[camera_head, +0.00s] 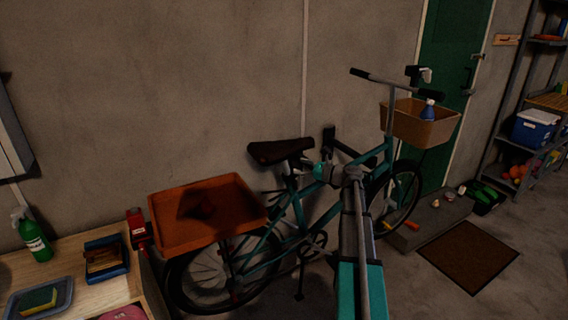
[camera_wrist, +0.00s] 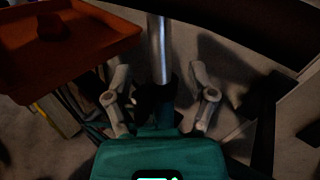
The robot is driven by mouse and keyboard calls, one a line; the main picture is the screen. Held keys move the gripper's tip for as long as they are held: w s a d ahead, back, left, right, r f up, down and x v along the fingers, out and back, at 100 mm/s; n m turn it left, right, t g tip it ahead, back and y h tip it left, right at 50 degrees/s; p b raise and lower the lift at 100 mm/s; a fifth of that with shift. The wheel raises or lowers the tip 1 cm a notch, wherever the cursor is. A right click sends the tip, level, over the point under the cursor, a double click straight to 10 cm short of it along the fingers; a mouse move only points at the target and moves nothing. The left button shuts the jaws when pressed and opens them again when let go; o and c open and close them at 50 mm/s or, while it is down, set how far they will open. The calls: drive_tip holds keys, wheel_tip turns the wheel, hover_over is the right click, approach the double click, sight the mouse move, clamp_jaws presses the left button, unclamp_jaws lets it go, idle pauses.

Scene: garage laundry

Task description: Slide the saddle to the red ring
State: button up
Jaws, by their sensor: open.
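The dark brown saddle (camera_head: 280,151) sits on top of the teal bicycle's seat post, in front of the wall. In the wrist view a large dark shape across the top right, likely the saddle's underside (camera_wrist: 245,22), hangs over the silver seat post (camera_wrist: 159,50). My gripper (camera_wrist: 160,80) is open, with one finger on each side of the post; I cannot tell whether either touches it. I cannot make out a red ring in either view.
An orange tray (camera_head: 164,232) on the rear rack holds a dark red object and is close left of the post. A basket (camera_head: 437,131) with a blue bottle is at the handlebars. A workbench (camera_head: 75,265) is at left.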

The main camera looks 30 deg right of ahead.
sight(287, 163)
drive_tip(key=shift+x, duration=3.5)
clamp_jaws()
